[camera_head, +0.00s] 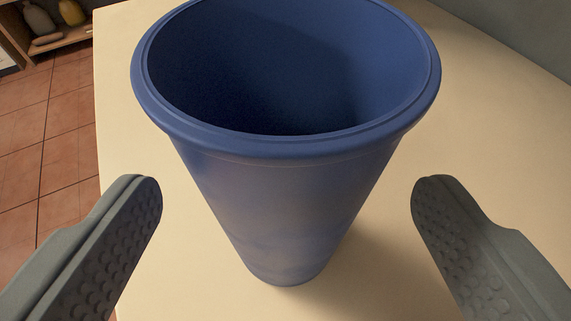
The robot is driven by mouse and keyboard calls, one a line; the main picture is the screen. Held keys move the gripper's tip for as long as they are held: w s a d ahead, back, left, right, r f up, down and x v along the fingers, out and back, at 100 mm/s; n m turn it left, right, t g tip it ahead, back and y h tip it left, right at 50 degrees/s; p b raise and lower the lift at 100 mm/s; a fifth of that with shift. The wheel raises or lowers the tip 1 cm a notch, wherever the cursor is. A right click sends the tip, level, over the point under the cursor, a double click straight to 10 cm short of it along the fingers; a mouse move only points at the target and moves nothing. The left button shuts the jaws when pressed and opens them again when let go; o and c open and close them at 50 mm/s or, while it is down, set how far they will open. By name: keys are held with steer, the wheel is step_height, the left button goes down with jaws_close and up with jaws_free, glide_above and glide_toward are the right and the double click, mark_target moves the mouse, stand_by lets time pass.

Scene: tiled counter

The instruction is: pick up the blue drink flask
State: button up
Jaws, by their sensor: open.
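The blue drink flask (285,195) stands upright on the cream counter in the middle of the view. It is an open, tapered cup shape with a thick rolled rim, wide at the top and narrow at the base. I look down into its dark, empty-looking inside; its far outer side is hidden. My gripper (287,200) is open, one grey studded finger at the left and one at the right. The flask appears between and ahead of the fingers, with a gap visible on both sides. Neither finger appears to touch it.
The cream counter (480,120) is bare around the flask. Its left edge drops to a red tiled floor (45,140). A wooden shelf (68,38) with several vessels stands at the far upper left. A grey wall (520,30) borders the counter at upper right.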

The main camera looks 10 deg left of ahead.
mark_target(286, 128)
steer(key=shift+x, duration=2.25)
steer(key=c, duration=1.1)
steer(key=shift+r, duration=4.95)
